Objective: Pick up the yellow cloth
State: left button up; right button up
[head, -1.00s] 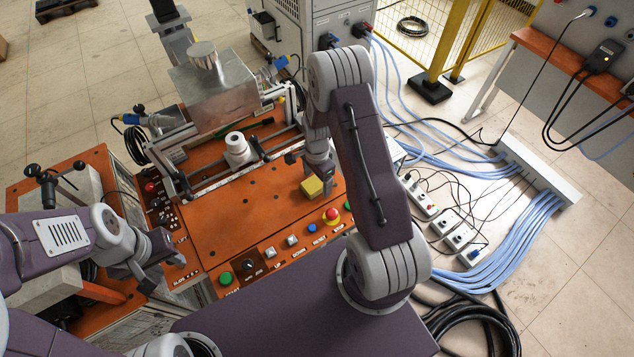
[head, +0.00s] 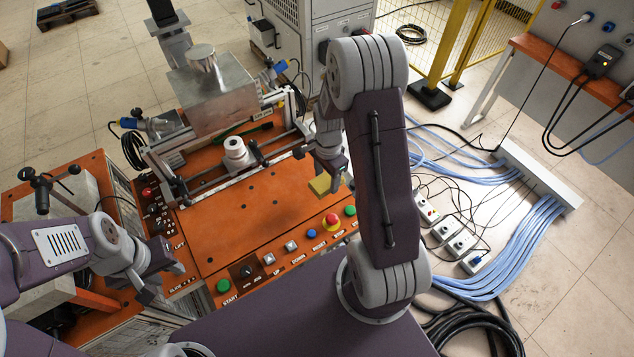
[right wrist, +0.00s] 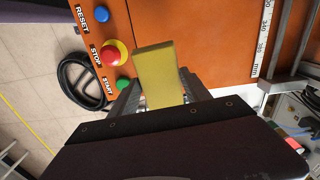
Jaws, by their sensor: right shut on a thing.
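The yellow cloth (head: 319,186) is a small folded yellow block in the head view, at the right end of the orange machine top. My right gripper (head: 331,172) is shut on it and holds it near the panel's right edge. In the right wrist view the cloth (right wrist: 158,78) sits between the two dark fingers of the right gripper (right wrist: 160,98) and sticks out past them. My left gripper (head: 165,280) is at the left, near the machine's front left corner, with its fingers apart and nothing between them.
The orange machine top (head: 250,205) is mostly clear. A red emergency stop button (head: 331,220) and several coloured buttons line its front edge. A white cylinder (head: 235,150) and a metal block (head: 212,92) stand at the back. Blue cables (head: 520,235) and power strips lie on the floor at right.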

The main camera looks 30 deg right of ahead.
jog(key=s+d+r+b, duration=0.1)
jog(key=s+d+r, duration=0.3)
jog(key=s, duration=0.3)
jog(key=shift+d+r, duration=0.35)
jog(key=shift+r, duration=0.15)
